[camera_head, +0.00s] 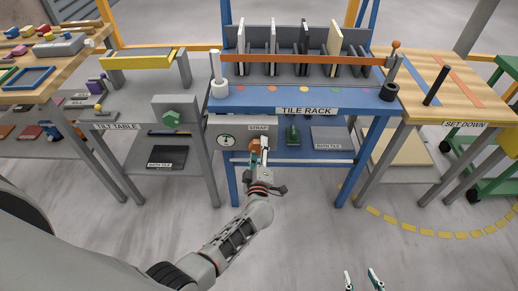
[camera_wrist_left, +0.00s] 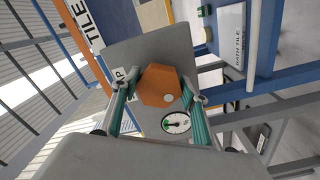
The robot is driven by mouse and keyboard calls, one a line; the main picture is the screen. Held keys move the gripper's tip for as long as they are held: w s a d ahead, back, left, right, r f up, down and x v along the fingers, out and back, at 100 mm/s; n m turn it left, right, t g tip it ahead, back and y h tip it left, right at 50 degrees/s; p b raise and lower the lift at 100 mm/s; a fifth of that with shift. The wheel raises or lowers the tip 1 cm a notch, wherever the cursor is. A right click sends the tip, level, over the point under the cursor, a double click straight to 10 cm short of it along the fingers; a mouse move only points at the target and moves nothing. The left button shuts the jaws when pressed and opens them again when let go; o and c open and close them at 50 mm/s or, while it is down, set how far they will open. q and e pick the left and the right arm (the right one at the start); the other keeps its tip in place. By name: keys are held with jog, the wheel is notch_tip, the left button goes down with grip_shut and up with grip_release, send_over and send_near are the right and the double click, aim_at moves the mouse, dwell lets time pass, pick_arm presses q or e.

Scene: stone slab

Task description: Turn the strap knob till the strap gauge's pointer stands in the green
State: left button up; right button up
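The orange six-sided strap knob (camera_head: 255,145) is on the grey strap box (camera_head: 213,128) under the tile rack. In the left wrist view the knob (camera_wrist_left: 162,86) lies between the two fingers of my left gripper (camera_wrist_left: 166,88). Both fingertips are close against its sides; whether they press on it is unclear. The round white strap gauge (camera_head: 227,140) is left of the knob, with a green patch near its lower edge. The gauge also shows in the left wrist view (camera_wrist_left: 176,123); its pointer is too small to read surely. My right gripper (camera_head: 362,279) is open and empty at the bottom.
The blue tile rack (camera_head: 270,98) with upright tiles stands above the box. A dark tile (camera_head: 168,157) lies on a lower shelf at the left, and a green object (camera_head: 292,134) is right of the knob. The floor in front is clear.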

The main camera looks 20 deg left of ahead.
pick_arm(q)
jog(key=shift+o, duration=0.6)
pick_arm(e)
jog(key=shift+r, duration=0.1)
pick_arm(q)
jog(key=shift+s, duration=0.1)
jog(key=v, duration=0.7)
jog(key=shift+s+d, duration=0.1)
jog(key=shift+s, duration=0.05)
jog(key=s+a+f+m+g+h+p, duration=0.1)
jog(key=s+f+m+g+h, duration=0.1)
jog(key=s+m, duration=0.8)
jog(key=s+a+f+m+g+h+p, duration=0.1)
jog(key=s+a+f+m+g+h, duration=0.1)
jog(key=s+m, duration=0.7)
jog(key=s+f+g+h, duration=0.1)
jog(key=s+g+h, duration=0.1)
jog(key=s, duration=0.4)
jog(key=shift+s+m+g+h, duration=0.35)
jog(key=shift+m+g+h, duration=0.05)
jog(key=shift+h, duration=0.4)
pick_arm(e)
jog(key=shift+s+a+r, duration=0.2)
jog(key=shift+s+r, duration=0.1)
jog(key=shift+r, duration=0.05)
jog(key=shift+w+r, duration=0.15)
jog(key=shift+r, duration=0.1)
